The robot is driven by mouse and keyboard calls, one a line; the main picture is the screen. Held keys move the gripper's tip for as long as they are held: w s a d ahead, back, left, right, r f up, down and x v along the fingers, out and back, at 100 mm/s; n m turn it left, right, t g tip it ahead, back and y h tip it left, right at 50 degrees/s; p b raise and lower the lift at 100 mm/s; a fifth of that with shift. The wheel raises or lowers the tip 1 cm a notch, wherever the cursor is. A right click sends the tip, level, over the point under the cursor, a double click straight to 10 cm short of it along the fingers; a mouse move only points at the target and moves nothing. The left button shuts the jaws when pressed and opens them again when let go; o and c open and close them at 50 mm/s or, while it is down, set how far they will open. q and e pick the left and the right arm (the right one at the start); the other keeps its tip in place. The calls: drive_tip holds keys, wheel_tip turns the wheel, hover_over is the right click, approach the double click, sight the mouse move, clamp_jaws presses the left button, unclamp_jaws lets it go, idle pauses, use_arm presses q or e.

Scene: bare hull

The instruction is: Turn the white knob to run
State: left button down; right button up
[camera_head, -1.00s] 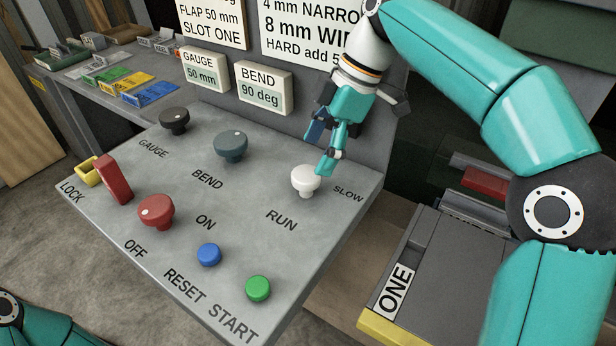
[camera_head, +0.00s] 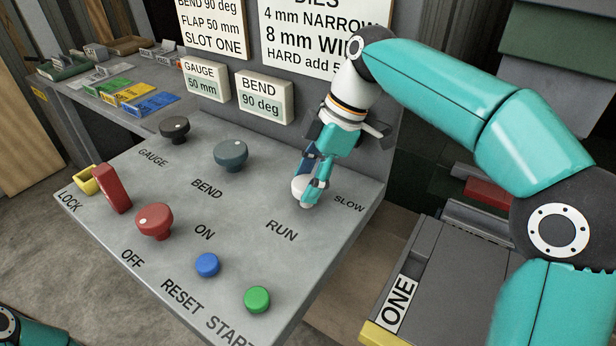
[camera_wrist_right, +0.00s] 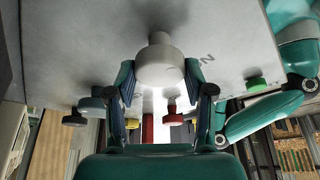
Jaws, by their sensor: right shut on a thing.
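The white knob (camera_head: 298,190) stands on the grey sloped panel, between the SLOW label (camera_head: 349,203) and the RUN label (camera_head: 281,231). My right gripper (camera_head: 310,187) comes down on it from above and is shut on it. In the right wrist view the white knob (camera_wrist_right: 160,66) sits between the two fingers of the right gripper (camera_wrist_right: 163,85). The fingers partly cover the knob in the head view, and no pointer mark on it can be made out. My left gripper is out of view; only part of my left arm shows at the lower left.
A dark grey BEND knob (camera_head: 231,155), a black GAUGE knob (camera_head: 174,129), a red knob (camera_head: 154,221), a red lever (camera_head: 111,188), a blue button (camera_head: 207,265) and a green button (camera_head: 257,299) share the panel (camera_head: 240,205). Sign boards stand behind it.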

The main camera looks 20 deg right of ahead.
drive_tip(key=shift+c, duration=0.5)
drive_tip(key=shift+m, duration=0.3)
drive_tip(key=m+t+b, duration=0.1)
drive_tip(key=m, duration=0.2)
drive_tip(key=shift+s, duration=0.1)
drive_tip(key=m+t, duration=0.1)
drive_tip(key=m, duration=0.1)
drive_tip(key=m+t+h, duration=0.1)
drive_tip(key=m, duration=0.2)
drive_tip(key=shift+s+a, duration=0.1)
drive_tip(key=shift+a, duration=0.05)
drive_tip(key=m+h, duration=0.1)
drive_tip(key=m, duration=0.1)
drive_tip(key=m+h, duration=0.1)
drive_tip(key=m, duration=0.2)
drive_tip(key=shift+a+t, duration=0.1)
drive_tip(key=shift+t, duration=0.2)
drive_tip(key=shift+m+h+p, duration=0.3)
drive_tip(key=shift+m+h, duration=0.7)
drive_tip(key=shift+m, duration=1.2)
